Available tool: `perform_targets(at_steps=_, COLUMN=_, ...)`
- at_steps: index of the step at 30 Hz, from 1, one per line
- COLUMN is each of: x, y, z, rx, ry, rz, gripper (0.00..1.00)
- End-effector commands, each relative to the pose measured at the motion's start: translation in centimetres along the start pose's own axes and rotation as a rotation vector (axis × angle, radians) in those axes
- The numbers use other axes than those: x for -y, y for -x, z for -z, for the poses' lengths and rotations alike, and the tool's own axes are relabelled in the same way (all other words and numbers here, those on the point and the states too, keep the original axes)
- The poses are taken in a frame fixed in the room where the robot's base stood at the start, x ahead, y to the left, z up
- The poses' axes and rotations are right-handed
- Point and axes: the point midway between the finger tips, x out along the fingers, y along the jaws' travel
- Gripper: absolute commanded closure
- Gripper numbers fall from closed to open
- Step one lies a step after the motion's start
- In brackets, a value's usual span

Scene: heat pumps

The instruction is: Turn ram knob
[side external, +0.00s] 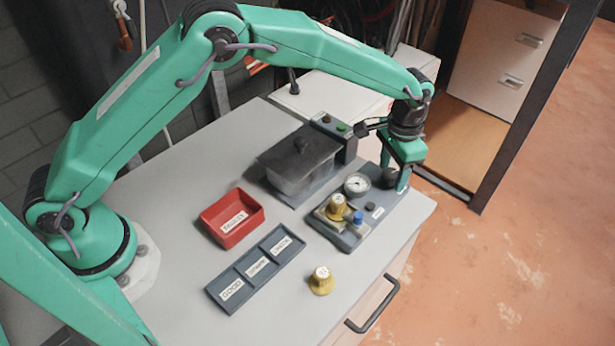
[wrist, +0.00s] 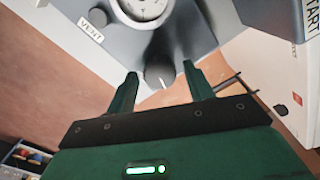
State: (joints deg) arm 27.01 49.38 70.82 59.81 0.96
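The ram knob, a dark round knob with a pale pointer line, shows in the wrist view (wrist: 158,75) and on the far right end of the grey panel in the side view (side external: 389,179). The grey panel (side external: 349,242) lies near the table's right edge. My gripper (side external: 395,172) points down over this end of the panel. In the wrist view my gripper (wrist: 160,73) is open, with one fingertip on each side of the knob. Narrow gaps show between the knob and both fingertips. Contact cannot be made out in the side view.
A gauge (side external: 356,184), a yellow-capped part (side external: 336,207) and a blue knob (side external: 358,217) stand on the panel. A dark-lidded box (side external: 298,160) is behind it. A red bin (side external: 232,217), a labelled tray (side external: 256,267) and another yellow part (side external: 321,281) sit on the table.

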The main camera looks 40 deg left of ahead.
Motion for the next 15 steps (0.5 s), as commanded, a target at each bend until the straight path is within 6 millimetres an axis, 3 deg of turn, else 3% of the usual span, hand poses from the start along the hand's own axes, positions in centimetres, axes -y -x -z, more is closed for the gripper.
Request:
perform_targets(at_steps=1, x=0.00, y=0.00, z=0.00, rx=0.000, ry=0.000, rz=0.000, gripper=0.58)
perform_targets(at_steps=6, x=0.00, y=0.02, z=0.00, rx=0.000, ry=0.000, rz=0.000, gripper=0.87)
perform_targets(at_steps=15, x=-0.02, y=0.04, z=0.01, rx=0.000, ry=-0.062, rz=0.000, gripper=0.87)
